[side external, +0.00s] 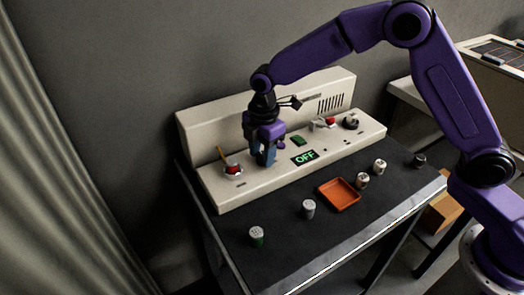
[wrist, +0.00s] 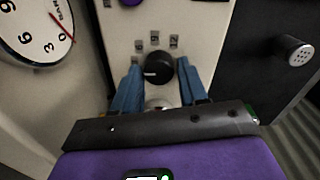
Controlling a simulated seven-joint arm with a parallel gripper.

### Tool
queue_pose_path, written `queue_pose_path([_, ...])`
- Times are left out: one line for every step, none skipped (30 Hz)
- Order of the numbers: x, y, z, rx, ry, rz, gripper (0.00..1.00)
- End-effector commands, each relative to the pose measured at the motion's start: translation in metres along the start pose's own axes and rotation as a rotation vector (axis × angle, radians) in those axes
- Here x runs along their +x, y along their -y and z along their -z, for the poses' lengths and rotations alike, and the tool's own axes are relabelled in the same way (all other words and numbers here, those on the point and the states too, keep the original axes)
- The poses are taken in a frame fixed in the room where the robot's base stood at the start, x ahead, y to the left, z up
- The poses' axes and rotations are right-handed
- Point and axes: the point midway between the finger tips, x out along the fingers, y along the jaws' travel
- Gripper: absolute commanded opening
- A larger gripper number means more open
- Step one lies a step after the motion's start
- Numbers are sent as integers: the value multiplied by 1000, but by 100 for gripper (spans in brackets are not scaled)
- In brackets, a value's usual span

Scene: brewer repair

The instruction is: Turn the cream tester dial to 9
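The cream tester (side external: 240,190) is a long console with a raised back, standing on a dark bench. Its dial (wrist: 160,68) shows in the wrist view as a round black knob with a white pointer line toward the picture's left. Small printed labels (wrist: 155,37) sit around it, too small to read surely. My gripper (side external: 265,160) points down over the left half of the console and hides the dial in the side view. In the wrist view my gripper's blue fingers (wrist: 158,72) stand apart, one on each side of the dial. I cannot tell whether they touch it.
A green OFF display (side external: 304,157) lies right of my gripper. A red-and-white part (side external: 232,168) sits to its left. An orange tray (side external: 339,194) and several small canisters (side external: 308,208) stand on the bench. A round gauge (wrist: 36,28) with a red needle is in the wrist view.

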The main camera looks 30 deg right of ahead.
Motion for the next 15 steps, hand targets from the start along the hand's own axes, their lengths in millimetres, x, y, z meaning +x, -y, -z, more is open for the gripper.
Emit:
queue_pose_path([0,0,0,0,0,0,25])
queue_pose_path([0,0,0,0,0,0,15])
queue_pose_path([0,0,0,0,0,0,4])
queue_pose_path([0,0,0,0,0,0,4])
queue_pose_path([0,0,0,0,0,0,4])
queue_pose_path([0,0,0,0,0,0,4])
queue_pose_path([0,0,0,1,0,0,4])
queue_pose_path([0,0,0,3,0,0,4])
queue_pose_path([0,0,0,6,0,0,4])
queue_pose_path([0,0,0,10,0,0,4])
queue_pose_path([0,0,0,14,1,0,4])
queue_pose_path([0,0,0,23,1,0,4])
queue_pose_path([0,0,0,32,2,0,4])
queue_pose_path([0,0,0,42,2,0,4])
queue_pose_path([0,0,0,57,3,0,4])
